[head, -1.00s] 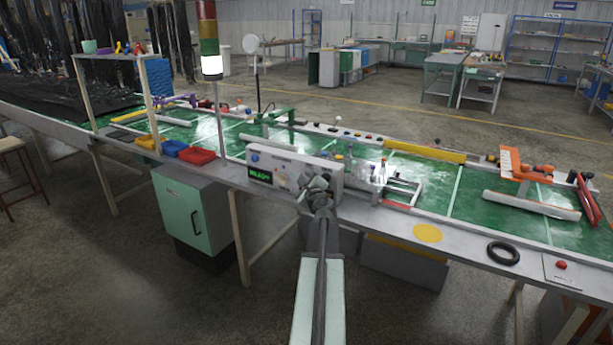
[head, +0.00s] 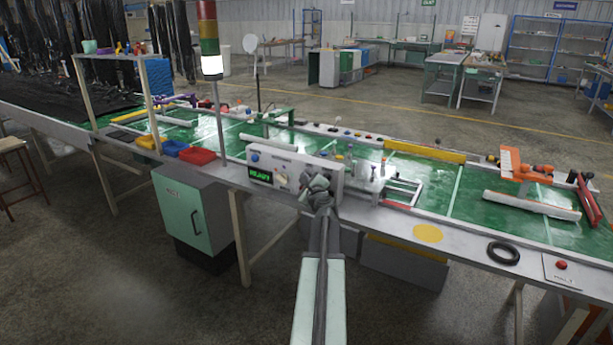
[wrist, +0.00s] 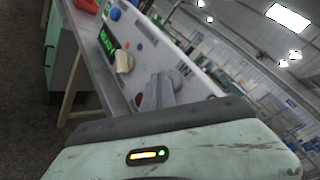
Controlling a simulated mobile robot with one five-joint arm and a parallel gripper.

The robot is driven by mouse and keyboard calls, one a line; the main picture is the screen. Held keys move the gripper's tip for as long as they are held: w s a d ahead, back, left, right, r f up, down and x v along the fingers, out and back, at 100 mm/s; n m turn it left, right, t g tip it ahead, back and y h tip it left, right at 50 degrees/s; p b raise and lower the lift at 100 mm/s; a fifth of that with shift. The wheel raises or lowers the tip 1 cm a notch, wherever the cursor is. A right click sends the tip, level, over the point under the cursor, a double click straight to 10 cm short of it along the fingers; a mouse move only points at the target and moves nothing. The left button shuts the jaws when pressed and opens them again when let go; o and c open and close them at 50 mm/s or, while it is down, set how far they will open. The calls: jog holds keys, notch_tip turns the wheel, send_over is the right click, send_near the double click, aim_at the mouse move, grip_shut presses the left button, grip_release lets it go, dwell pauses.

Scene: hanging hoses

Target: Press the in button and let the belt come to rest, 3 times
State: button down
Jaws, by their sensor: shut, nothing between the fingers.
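The control box (head: 263,160) stands on the near edge of the belt table, with a lit green READY display (head: 260,174). In the wrist view its face shows the same display (wrist: 106,41), a blue knob (wrist: 115,14), a beige knob (wrist: 124,62) and the IN label (wrist: 184,69). My gripper (head: 317,182) is at the right part of the box face; its shut grey fingers (wrist: 160,90) show in the wrist view just below the IN label. The in button is hidden behind the fingers, and I cannot tell whether they touch it. The green belt (head: 345,152) runs behind the box.
A stack light (head: 209,40) with its white lamp lit rises left of the box. Red (head: 197,155) and blue bins stand farther left. A yellow disc (head: 428,233) and a black ring (head: 503,253) lie on the ledge to the right. A green cabinet (head: 192,213) stands below.

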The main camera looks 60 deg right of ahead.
jog(key=shift+d, duration=0.15)
dwell(0.4)
jog(key=shift+a, duration=3.4)
